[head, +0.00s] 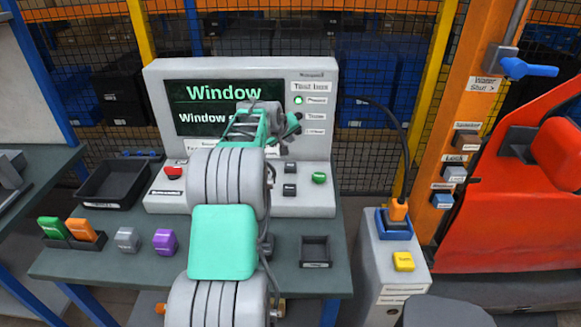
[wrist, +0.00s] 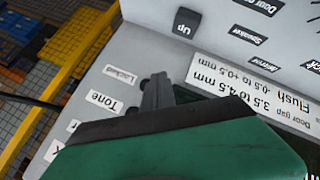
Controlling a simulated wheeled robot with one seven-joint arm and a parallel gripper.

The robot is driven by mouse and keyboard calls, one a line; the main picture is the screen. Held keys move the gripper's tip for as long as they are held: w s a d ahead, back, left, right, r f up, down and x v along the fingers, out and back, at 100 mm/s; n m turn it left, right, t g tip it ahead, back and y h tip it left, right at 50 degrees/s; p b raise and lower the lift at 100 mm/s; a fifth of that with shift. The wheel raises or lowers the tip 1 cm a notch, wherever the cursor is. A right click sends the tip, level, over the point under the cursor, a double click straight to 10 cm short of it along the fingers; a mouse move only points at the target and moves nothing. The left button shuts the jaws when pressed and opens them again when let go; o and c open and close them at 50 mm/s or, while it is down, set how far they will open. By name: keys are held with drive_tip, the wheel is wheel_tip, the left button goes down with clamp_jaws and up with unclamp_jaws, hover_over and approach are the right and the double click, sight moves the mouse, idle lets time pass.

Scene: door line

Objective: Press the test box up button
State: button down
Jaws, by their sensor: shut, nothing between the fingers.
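The test box (head: 322,150) is a pale grey console with an upright screen panel and a sloping lower deck. The screen reads "Window". The up button (wrist: 186,20) is a black key marked "Up" on the deck in the wrist view, where lettering appears upside down. In the head view it seems to be the upper dark key (head: 290,167). My gripper (wrist: 157,92) is shut and empty, its grey fingertips in front of the upright panel near the "Locked" and "Tone" labels. The fingertips appear apart from the up button. In the head view my arm hides part of the deck.
Another dark key (head: 289,189) sits below, with a green button (head: 319,178) to the right and a red button (head: 173,172) at left. A small black tray (head: 315,251) lies in front. A pedestal (head: 385,268) and red door (head: 530,200) stand right.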

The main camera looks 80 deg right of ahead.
sight(290, 167)
wheel_tip(290, 167, down, 8)
drive_tip(key=b, duration=0.4)
idle(1.8)
drive_tip(key=shift+f+b, duration=0.35)
drive_tip(key=shift+b, duration=0.1)
